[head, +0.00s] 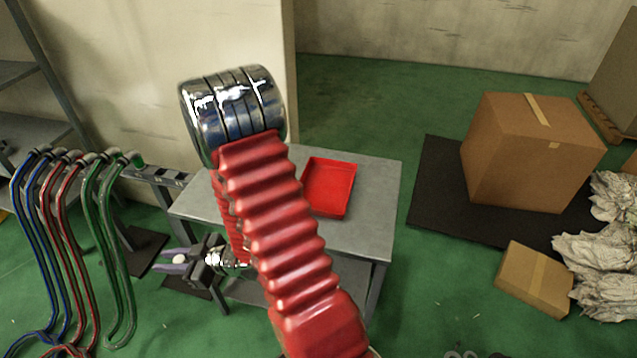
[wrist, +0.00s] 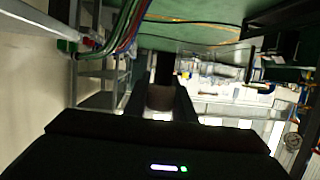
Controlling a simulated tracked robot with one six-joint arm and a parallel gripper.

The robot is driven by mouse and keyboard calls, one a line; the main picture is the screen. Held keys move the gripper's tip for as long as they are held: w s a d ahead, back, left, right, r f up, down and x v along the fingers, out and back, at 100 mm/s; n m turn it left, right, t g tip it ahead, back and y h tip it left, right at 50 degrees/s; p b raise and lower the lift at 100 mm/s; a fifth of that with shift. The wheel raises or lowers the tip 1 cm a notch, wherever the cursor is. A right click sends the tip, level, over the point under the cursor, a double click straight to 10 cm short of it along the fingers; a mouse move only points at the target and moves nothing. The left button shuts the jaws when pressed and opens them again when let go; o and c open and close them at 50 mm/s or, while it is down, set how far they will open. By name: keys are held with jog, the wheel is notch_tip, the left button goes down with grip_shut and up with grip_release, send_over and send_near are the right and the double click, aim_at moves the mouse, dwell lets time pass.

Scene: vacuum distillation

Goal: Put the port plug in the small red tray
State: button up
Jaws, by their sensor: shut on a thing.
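The small red tray (head: 347,209) lies on the grey metal table, partly behind my red arm in the head view. It looks empty where I can see into it. My gripper (head: 176,259) is left of the table, apart from the tray, with its fingers pointing left. It is shut on the port plug (head: 180,259), which looks like a small pale piece between the fingers. In the wrist view the plug (wrist: 160,97) is a dark brownish round piece between the two dark fingers.
The grey table (head: 375,190) has bare top around the tray. Blue, red and green hoses (head: 70,220) hang on a rack at the left. A large cardboard box (head: 520,160) stands on a black mat at the right, with a smaller box (head: 535,279) nearby.

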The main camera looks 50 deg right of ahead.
jog(key=shift+s+d, duration=0.1)
jog(key=shift+d, duration=0.2)
jog(key=d+r+m+h, duration=0.1)
jog(key=d+h, duration=0.1)
jog(key=d, duration=0.6)
jog(key=d+r+m+t+h, duration=0.1)
jog(key=d+m+h, duration=0.1)
jog(key=d, duration=0.6)
jog(key=w+d+r+m+h, duration=0.1)
jog(key=d+m+h, duration=0.1)
jog(key=d, duration=0.6)
jog(key=shift+r+t, duration=0.3)
jog(key=shift+t, duration=0.1)
jog(key=s+d+r+m+h, duration=0.1)
jog(key=s+d+h, duration=0.1)
jog(key=d, duration=0.6)
jog(key=s+d+r+m+h, duration=0.2)
jog(key=s+d, duration=0.2)
jog(key=d, duration=0.3)
jog(key=s+d+r+m+h, duration=0.2)
jog(key=s+d, duration=0.2)
jog(key=d, duration=0.4)
jog(key=shift+d+g, duration=0.35)
jog(key=shift+g, duration=0.05)
jog(key=shift+f, duration=0.1)
jog(key=shift+f, duration=2.9)
